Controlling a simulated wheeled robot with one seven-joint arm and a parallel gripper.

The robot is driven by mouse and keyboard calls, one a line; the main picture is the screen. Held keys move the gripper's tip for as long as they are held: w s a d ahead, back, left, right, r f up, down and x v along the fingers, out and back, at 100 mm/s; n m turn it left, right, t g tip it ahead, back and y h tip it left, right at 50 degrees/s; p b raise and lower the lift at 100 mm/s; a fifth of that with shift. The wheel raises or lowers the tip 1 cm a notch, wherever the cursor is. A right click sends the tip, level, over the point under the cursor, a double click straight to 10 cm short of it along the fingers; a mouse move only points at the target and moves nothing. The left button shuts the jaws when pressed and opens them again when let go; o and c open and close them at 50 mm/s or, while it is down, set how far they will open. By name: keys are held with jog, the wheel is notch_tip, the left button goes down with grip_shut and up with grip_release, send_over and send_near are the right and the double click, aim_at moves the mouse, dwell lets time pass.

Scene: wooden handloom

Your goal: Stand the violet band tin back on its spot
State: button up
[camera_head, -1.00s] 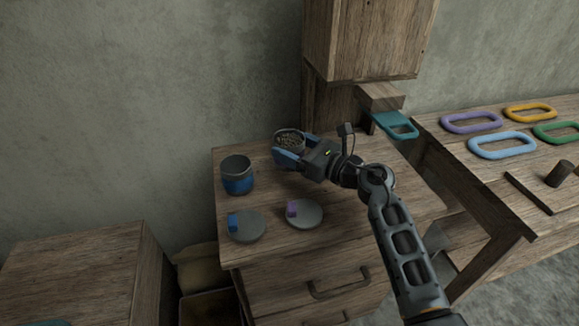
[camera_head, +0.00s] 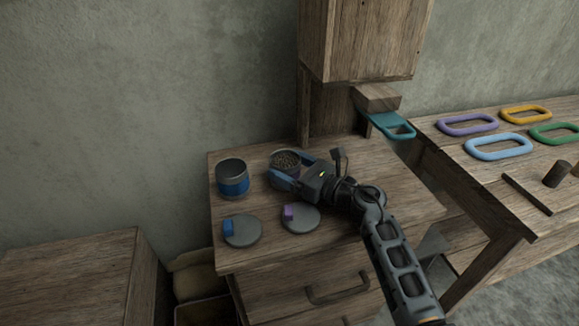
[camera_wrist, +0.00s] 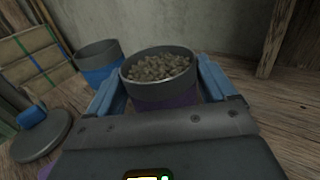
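The violet band tin (camera_head: 285,159) is a grey, open-topped tin filled with brownish bits. In the wrist view its violet band (camera_wrist: 168,101) shows below the grey rim. My gripper (camera_head: 284,178) reaches in from the right with its blue fingers on both sides of the tin, and it looks shut on it. The tin is over the back of the wooden cabinet top (camera_head: 330,212), right of the blue band tin (camera_head: 233,180). Its base is hidden by the gripper, so I cannot tell whether it touches the wood. A grey lid with a violet tab (camera_head: 301,219) lies in front.
A grey lid with a blue tab (camera_head: 242,232) lies left of the violet-tabbed lid. A wooden post (camera_head: 335,115) rises behind the cabinet, with a teal handle (camera_head: 392,126) to its right. A bench (camera_head: 480,175) with coloured rings stands at the right.

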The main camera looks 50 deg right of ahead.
jog(key=shift+o, duration=1.2)
jog(key=shift+r, duration=0.1)
jog(key=shift+s, duration=0.15)
jog(key=s, duration=1.1)
jog(key=shift+s+d, duration=0.35)
jog(key=s+a+m, duration=0.1)
jog(key=a, duration=0.1)
jog(key=s+a+r+m+t, duration=0.1)
jog(key=a+m, duration=0.1)
jog(key=a, duration=0.1)
jog(key=s+a+m, duration=0.1)
jog(key=a, duration=0.2)
jog(key=shift+r+m+y, duration=0.25)
jog(key=shift+m+y, duration=0.05)
jog(key=shift+m, duration=0.1)
jog(key=s+a+r+m+g, duration=0.1)
jog(key=s+a+m, duration=0.4)
jog(key=m, duration=0.5)
jog(key=s+a+r+m+g+h, duration=0.1)
jog(key=s+a+m, duration=0.4)
jog(key=s+m, duration=0.4)
jog(key=s+a+r+m+g, duration=0.2)
jog(key=s+a+m, duration=0.3)
jog(key=s+m, duration=0.3)
jog(key=m, duration=0.4)
jog(key=shift+m+h, duration=0.3)
jog(key=shift+m, duration=0.1)
